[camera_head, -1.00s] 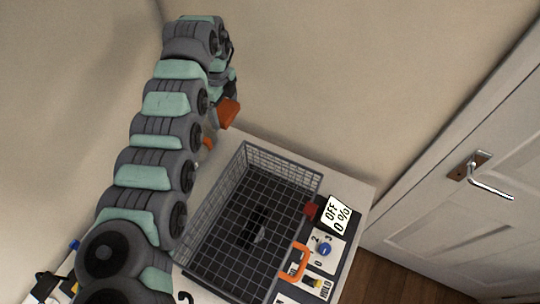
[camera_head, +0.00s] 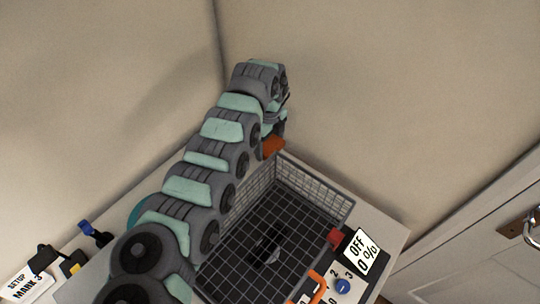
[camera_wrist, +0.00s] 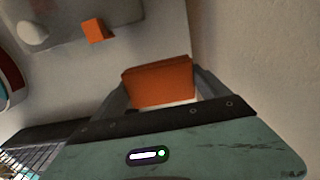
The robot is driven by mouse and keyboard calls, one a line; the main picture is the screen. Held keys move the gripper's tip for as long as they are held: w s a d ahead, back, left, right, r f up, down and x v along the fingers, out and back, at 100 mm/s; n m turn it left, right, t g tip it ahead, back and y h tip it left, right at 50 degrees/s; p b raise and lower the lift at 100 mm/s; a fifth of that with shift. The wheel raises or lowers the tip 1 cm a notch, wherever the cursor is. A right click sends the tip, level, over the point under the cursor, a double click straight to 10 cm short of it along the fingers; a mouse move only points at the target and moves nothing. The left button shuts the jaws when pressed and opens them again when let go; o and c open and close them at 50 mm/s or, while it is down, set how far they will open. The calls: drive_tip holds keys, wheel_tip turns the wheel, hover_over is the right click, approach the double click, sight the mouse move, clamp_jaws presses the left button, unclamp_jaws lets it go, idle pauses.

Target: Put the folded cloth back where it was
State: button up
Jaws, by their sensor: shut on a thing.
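The folded cloth (camera_wrist: 158,80) is an orange, flat-sided bundle. My gripper (camera_wrist: 160,88) is shut on it, with a finger at each side in the wrist view. In the head view the cloth (camera_head: 273,146) shows below my gripper (camera_head: 277,128), by the back corner of the wire basket. I cannot tell how far above the table it is; its underside is hidden.
The dark wire basket (camera_head: 318,192) stands on the pale table (camera_head: 384,222), with a control panel reading OFF 0 % (camera_head: 362,250) at its right. A small orange block (camera_wrist: 96,30) and a grey pad (camera_wrist: 68,40) show in the wrist view. A door (camera_head: 480,265) is at right.

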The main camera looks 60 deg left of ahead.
sight(270, 143)
drive_tip(key=shift+a+f+b, duration=0.1)
drive_tip(key=shift+f+b, duration=0.4)
drive_tip(key=shift+f, duration=2.2)
drive_tip(key=shift+f, duration=0.1)
drive_tip(key=o, duration=1.3)
wheel_tip(270, 143, up, 12)
drive_tip(key=shift+r+p, duration=0.15)
drive_tip(key=shift+p, duration=1.05)
